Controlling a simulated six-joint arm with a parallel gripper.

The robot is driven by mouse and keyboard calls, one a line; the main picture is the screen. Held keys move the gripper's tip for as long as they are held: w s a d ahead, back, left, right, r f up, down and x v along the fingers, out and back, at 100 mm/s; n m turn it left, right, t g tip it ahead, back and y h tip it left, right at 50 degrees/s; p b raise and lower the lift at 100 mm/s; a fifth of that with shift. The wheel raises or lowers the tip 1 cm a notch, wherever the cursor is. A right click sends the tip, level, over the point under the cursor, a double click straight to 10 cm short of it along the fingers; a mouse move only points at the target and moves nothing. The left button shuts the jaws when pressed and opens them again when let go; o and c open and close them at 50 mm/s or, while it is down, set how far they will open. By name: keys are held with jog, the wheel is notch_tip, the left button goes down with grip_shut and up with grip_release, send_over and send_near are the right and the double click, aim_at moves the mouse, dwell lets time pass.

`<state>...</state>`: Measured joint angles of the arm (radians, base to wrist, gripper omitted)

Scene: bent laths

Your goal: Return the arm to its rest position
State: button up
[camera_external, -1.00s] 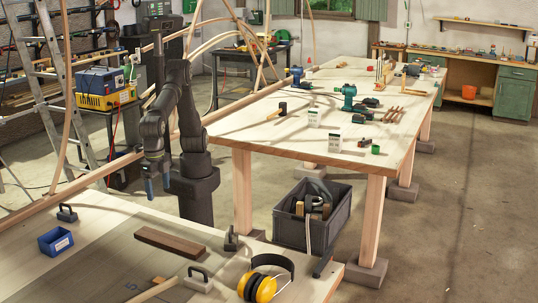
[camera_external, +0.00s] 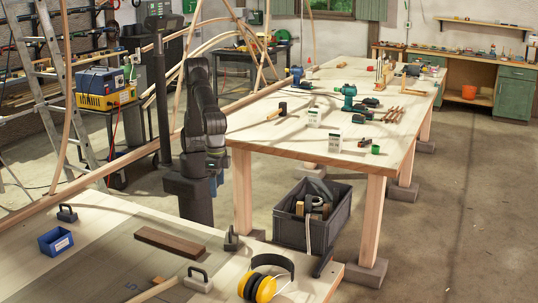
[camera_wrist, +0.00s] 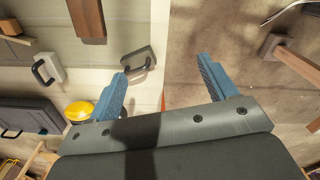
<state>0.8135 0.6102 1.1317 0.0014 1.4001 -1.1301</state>
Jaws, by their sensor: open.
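My gripper (camera_wrist: 162,88) shows in the wrist view with its two blue fingers apart and nothing between them. In the external view my gripper (camera_external: 216,182) is mostly hidden behind my folded arm, pointing down near the post that carries my arm. In the wrist view it hangs above the edge of the pale front table (camera_wrist: 110,20), with the concrete floor (camera_wrist: 225,45) to the right.
On the front table lie a dark wooden block (camera_external: 170,242), handled weights (camera_external: 231,238), a blue bin (camera_external: 56,241) and yellow earmuffs (camera_external: 258,287). A grey crate (camera_external: 290,232) stands on the floor beneath the long workbench (camera_external: 250,140). Bent laths (camera_external: 40,208) run past my base on the left.

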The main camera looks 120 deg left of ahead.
jog(key=w+a+n, duration=0.2)
jog(key=w+a, duration=0.8)
jog(key=a, duration=0.4)
jog(key=shift+w+a, duration=0.3)
jog(key=shift+w, duration=0.05)
jog(key=o, duration=0.5)
jog(key=w+a+f+m+g+y, duration=0.15)
jog(key=a+f, duration=0.25)
jog(key=a, duration=0.4)
jog(key=w+a+f+m+y, duration=0.1)
jog(key=a+f+m+y, duration=0.2)
jog(key=a, duration=0.4)
jog(key=w+a+f+m+y, duration=0.1)
jog(key=a+f+m+y, duration=0.2)
jog(key=a, duration=0.5)
jog(key=a+f+m+y, duration=0.1)
jog(key=a+m+y, duration=0.2)
jog(key=a, duration=0.9)
jog(key=s+a+f+m+y, duration=0.1)
jog(key=a+f+m+y, duration=0.1)
jog(key=a+m+y, duration=0.2)
jog(key=s+a+f+m+y, duration=0.1)
jog(key=a+m, duration=0.7)
jog(key=a, duration=1.2)
jog(key=shift+s+f+y, duration=0.1)
jog(key=shift+f+y, duration=0.65)
jog(key=shift+y, duration=0.5)
